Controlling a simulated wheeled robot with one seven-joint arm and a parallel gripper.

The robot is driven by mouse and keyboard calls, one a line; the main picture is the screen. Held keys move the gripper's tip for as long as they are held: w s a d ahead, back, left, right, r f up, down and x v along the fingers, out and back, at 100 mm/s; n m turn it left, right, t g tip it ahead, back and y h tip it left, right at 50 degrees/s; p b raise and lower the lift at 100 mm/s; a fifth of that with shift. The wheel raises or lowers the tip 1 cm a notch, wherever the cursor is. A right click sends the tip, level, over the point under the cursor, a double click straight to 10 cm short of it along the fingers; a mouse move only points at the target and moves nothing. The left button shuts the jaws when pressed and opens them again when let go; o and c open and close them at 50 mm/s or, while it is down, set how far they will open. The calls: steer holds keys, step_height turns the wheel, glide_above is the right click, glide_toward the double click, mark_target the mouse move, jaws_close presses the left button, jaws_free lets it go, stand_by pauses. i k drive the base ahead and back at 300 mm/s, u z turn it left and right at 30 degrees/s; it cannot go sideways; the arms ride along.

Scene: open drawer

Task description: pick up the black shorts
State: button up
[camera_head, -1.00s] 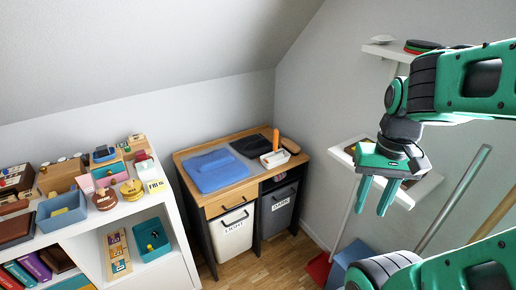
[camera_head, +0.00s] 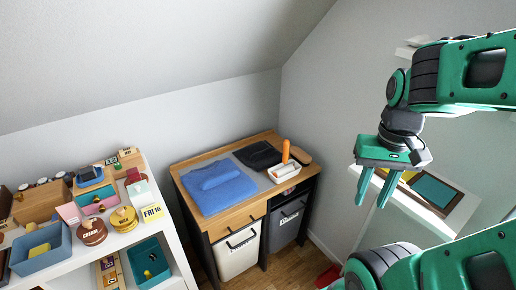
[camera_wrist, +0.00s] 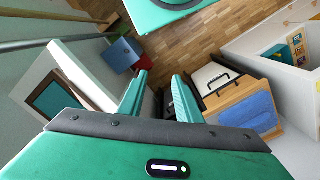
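The black shorts (camera_head: 257,155) appear as a dark folded cloth on the back part of the wooden cabinet top (camera_head: 237,214), lying on a grey mat. A blue folded cloth (camera_head: 217,185) lies to their left, and a white tray with an orange-handled item (camera_head: 285,172) is at their right. My gripper (camera_head: 371,203) is open and empty, pointing down, to the right of the cabinet and well apart from the shorts. The wrist view shows its two fingers (camera_wrist: 160,80) spread with nothing between them. I cannot make out the shorts there.
A white shelf unit (camera_head: 172,221) with boxes and tins stands left of the cabinet. Light and dark hampers (camera_head: 238,254) sit under the cabinet top. A wall shelf with a framed item (camera_head: 436,190) is close behind my gripper. A sloped ceiling hangs above.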

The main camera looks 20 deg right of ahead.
mark_target(260, 156)
steer(key=u, duration=0.05)
steer(key=i, duration=1)
